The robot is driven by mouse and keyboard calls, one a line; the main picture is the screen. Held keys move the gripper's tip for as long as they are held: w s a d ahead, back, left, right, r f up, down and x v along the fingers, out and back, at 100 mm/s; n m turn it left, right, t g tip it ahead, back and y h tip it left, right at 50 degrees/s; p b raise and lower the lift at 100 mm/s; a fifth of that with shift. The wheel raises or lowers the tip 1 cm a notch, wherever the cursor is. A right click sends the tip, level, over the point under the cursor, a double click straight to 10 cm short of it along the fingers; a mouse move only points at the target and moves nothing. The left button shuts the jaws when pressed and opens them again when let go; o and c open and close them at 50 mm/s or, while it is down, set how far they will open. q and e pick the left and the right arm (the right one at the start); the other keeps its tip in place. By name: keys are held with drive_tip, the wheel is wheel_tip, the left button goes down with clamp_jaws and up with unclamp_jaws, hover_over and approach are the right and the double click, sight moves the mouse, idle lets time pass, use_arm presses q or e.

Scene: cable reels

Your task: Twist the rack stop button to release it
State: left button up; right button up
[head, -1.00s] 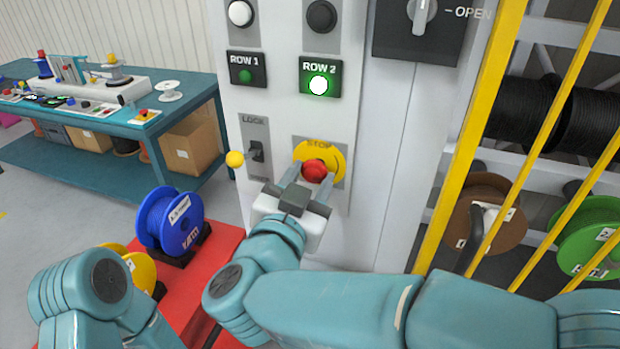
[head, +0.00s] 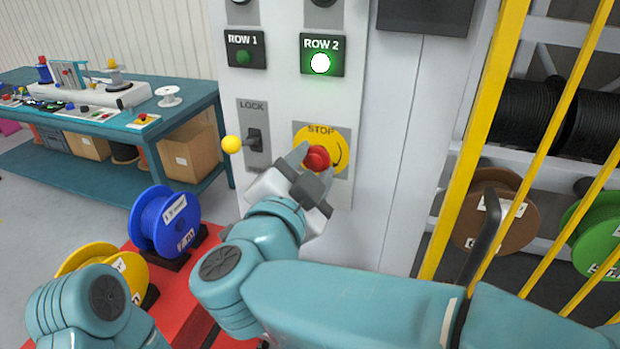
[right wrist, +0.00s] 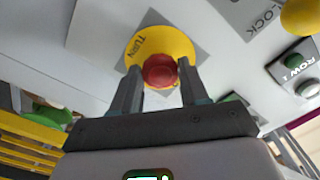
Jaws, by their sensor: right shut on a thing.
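The red stop button (head: 317,158) sits on a yellow round plate (head: 335,139) marked STOP on the grey cabinet front. My right gripper (head: 311,162) is at the button, its jaws shut on it and its body turned at an angle. In the right wrist view the red button (right wrist: 160,71) lies between the two fingertips of the gripper (right wrist: 160,78), and the yellow plate (right wrist: 150,43) shows TURN. My left arm shows at the lower left of the head view, but its gripper is out of the picture.
A lock switch (head: 255,138) with a yellow ball (head: 231,144) is just left of the button. The ROW 2 lamp (head: 320,62) above is lit; the ROW 1 lamp (head: 244,57) is dim. Blue (head: 170,224) and yellow reels stand on a red surface. Yellow bars (head: 478,150) are at right.

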drive_tip(key=shift+m+b, duration=0.6)
drive_tip(key=shift+m, duration=0.4)
drive_tip(key=o, duration=1.1)
drive_tip(key=shift+c, duration=0.2)
